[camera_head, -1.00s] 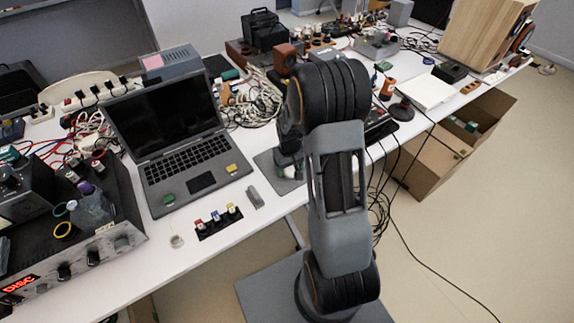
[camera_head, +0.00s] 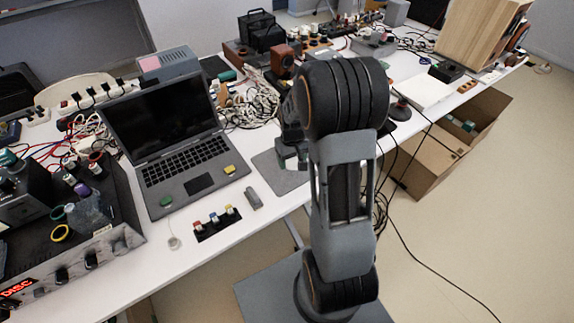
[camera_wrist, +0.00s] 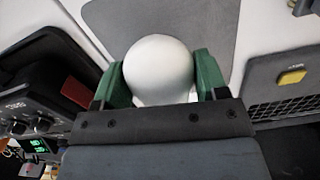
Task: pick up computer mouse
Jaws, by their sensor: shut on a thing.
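The computer mouse (camera_wrist: 159,62) is a smooth white rounded shape in the wrist view. My gripper (camera_wrist: 161,80) is shut on it, with one green finger against each side. The grey mouse pad (camera_wrist: 190,15) lies beyond the mouse. In the camera_head view the pad (camera_head: 283,181) is beside the laptop, and my arm hides part of it. The mouse is mostly hidden there behind my arm, so I cannot tell its height above the pad from that view.
An open laptop (camera_head: 185,168) with a yellow block (camera_head: 229,169) on it stands left of the pad. A grey block (camera_head: 253,198) and a small black switch strip (camera_head: 217,223) lie near the table's front edge. Cables (camera_head: 250,103) clutter the back.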

